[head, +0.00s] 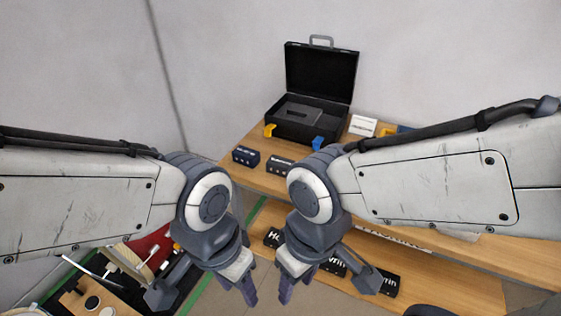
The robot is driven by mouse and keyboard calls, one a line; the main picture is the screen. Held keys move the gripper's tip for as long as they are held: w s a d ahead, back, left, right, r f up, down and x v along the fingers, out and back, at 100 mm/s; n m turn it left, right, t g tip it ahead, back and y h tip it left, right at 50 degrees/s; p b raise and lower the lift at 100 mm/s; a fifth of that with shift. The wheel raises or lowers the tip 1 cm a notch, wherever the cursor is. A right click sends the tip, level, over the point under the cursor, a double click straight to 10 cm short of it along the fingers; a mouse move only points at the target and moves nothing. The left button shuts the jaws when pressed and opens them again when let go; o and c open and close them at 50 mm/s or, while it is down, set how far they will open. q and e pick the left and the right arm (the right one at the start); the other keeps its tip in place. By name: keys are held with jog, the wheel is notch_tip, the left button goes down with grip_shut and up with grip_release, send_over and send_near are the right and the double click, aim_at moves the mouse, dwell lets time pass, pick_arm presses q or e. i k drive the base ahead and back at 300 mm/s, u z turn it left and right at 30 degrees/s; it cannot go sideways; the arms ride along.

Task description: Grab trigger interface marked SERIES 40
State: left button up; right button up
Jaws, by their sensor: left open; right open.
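Two small dark boxes lie near the front left of the wooden desk: a dark blue box (246,156) and a black box (280,166) partly behind my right arm. Both carry white markings too small to read, so I cannot tell which, if either, says SERIES 40. My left gripper (249,291) and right gripper (286,290) hang side by side at the bottom centre, pointing down, open and empty. Both are in front of the desk, apart from the boxes.
An open black case (308,122) stands at the back, with yellow (269,130) and blue (318,144) pieces at its front. A white card (363,126) lies to its right. Black lettered boxes (374,279) sit on a lower shelf (445,288). A cluttered dark tray (60,283) is at lower left.

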aim_at(247, 156)
jog(key=u, duration=0.6)
jog(key=i, duration=1.55)
jog(key=z, duration=0.85)
